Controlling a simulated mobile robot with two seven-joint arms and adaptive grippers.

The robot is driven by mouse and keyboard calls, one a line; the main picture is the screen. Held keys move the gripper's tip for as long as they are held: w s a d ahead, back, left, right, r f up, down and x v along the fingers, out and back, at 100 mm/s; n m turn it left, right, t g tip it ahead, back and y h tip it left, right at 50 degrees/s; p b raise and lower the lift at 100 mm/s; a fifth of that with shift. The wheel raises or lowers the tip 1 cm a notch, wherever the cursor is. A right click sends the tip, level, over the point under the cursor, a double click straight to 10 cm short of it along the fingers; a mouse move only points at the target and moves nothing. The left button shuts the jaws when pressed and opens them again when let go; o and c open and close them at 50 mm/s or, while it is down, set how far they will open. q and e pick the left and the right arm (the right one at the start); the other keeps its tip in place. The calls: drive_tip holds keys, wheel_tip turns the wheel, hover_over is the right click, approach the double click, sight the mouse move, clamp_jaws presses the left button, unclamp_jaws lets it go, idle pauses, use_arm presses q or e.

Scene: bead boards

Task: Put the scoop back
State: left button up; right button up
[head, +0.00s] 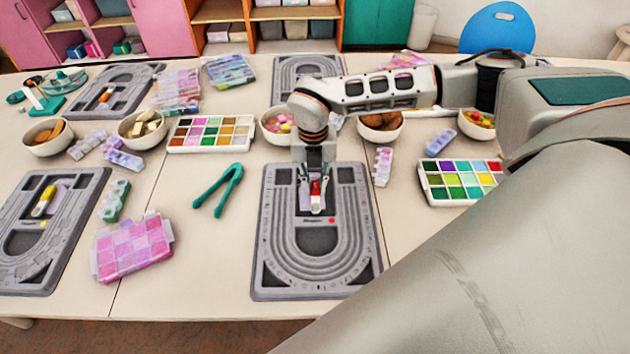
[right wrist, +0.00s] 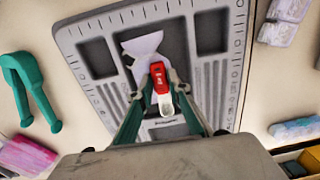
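The scoop (right wrist: 159,78) has a red middle, a white handle end and a pale lilac, flared head. My right gripper (right wrist: 161,84) points down with its two green-and-grey fingers close against both sides of the red part. In the head view the gripper (head: 316,196) and the scoop's red part (head: 316,187) are over the upper middle recess of the centre grey bead board (head: 270,270). I cannot tell whether the scoop touches the board. The scoop's head is mostly hidden in the head view. My left gripper is not in view.
Green tweezers (head: 219,190) and a pink bead box (head: 132,246) lie left of the board. Paint sets, bowls and small bead boxes stand behind and beside it. Another board (head: 85,188) at left holds a yellow-handled scoop (head: 43,201). My right arm covers the right foreground.

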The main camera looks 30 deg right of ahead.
sight(314, 188)
drive_tip(key=shift+o, duration=0.9)
drive_tip(key=shift+r, duration=0.15)
wheel_tip(314, 188, up, 13)
drive_tip(key=shift+a+p, duration=0.2)
drive_tip(key=shift+p, duration=0.25)
